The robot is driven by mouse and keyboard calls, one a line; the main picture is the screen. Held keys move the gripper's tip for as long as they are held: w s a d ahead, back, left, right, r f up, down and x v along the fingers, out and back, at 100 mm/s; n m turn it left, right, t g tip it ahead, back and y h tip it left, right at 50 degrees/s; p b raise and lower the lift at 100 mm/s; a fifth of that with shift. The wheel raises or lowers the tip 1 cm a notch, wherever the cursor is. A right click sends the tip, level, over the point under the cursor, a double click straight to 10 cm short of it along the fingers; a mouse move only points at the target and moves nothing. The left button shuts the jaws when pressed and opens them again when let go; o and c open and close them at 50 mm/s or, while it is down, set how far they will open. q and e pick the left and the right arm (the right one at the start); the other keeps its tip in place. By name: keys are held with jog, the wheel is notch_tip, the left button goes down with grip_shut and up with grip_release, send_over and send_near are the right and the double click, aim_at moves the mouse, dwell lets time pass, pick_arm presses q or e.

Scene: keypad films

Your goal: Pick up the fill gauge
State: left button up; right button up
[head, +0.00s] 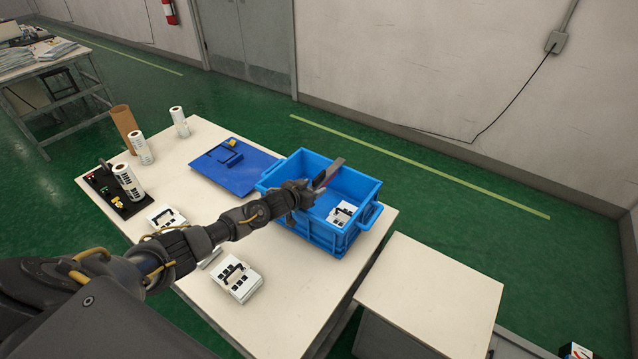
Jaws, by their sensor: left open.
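My left arm reaches from the lower left to the blue crate (359,240). My left gripper (318,184) is over the crate's near-left part, with its jaws open. No other thing is clearly recognisable as the fill gauge. A white stack with a black handle (342,213) lies inside the crate on the right. The gripper and forearm hide part of the crate's left inside. My right gripper is not in view.
A blue plate with a dark handle (232,168) lies left of the crate. White stacks (237,279) lie nearer on the table (290,312). A bare side table (430,290) is at right.

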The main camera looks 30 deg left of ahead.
pick_arm(q)
jog(key=c, duration=1.2)
